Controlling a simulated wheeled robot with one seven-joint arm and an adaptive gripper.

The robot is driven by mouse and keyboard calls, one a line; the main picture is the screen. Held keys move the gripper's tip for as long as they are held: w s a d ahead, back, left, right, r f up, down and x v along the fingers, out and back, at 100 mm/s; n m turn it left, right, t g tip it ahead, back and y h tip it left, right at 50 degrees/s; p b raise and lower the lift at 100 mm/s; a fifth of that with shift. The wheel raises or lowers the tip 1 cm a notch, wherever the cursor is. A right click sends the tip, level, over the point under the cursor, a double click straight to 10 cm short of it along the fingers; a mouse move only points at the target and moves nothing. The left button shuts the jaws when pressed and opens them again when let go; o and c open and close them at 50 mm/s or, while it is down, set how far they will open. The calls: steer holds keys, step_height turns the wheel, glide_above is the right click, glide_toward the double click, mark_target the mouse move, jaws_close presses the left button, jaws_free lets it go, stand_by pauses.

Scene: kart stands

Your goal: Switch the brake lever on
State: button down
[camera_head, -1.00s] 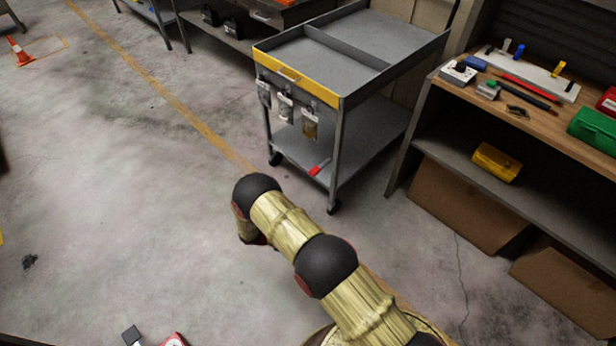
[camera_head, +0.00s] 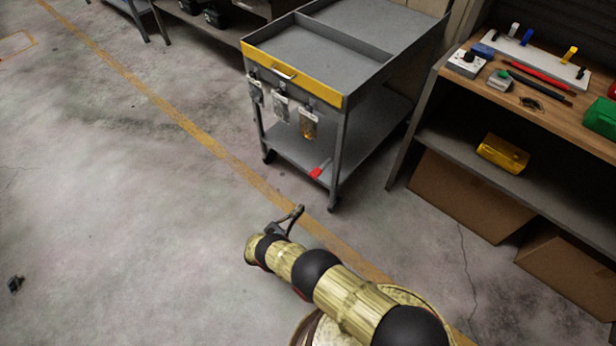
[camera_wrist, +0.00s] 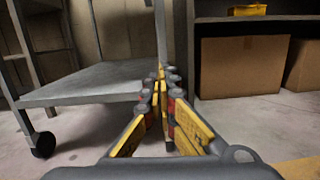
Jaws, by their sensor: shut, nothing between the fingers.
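A small red lever (camera_head: 320,169), likely the brake lever, sits at the front edge of the lower shelf of a grey cart (camera_head: 375,120), near the front right leg. It looks tilted; whether it is on or off I cannot tell. My gripper (camera_head: 297,210) is shut and empty, above the floor in front of the cart and below the lever in the picture. In the wrist view my gripper (camera_wrist: 161,72) points at the cart's lower shelf (camera_wrist: 90,84) and a leg. I cannot make out the lever there; the fingers may hide it.
A workbench (camera_head: 560,118) with tools stands right of the cart, with a yellow box (camera_head: 502,153) and cardboard boxes (camera_head: 460,196) below. Tagged bags (camera_head: 281,108) hang from the cart's front. The floor (camera_head: 110,220) at left is mostly clear.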

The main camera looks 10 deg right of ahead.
steer(key=r, duration=0.1)
steer(key=w+a+r+t, duration=0.1)
steer(key=r, duration=0.1)
steer(key=shift+w+a+n+h, duration=0.15)
steer(key=shift+n+h, duration=0.15)
steer(key=shift+n, duration=0.1)
steer(key=w+d+r, duration=0.5)
steer(key=d+r, duration=0.1)
steer(key=d, duration=0.2)
steer(key=shift+w+r+b, duration=0.25)
steer(key=shift+w+b, duration=0.05)
steer(key=shift+a+r, duration=0.1)
stand_by(0.3)
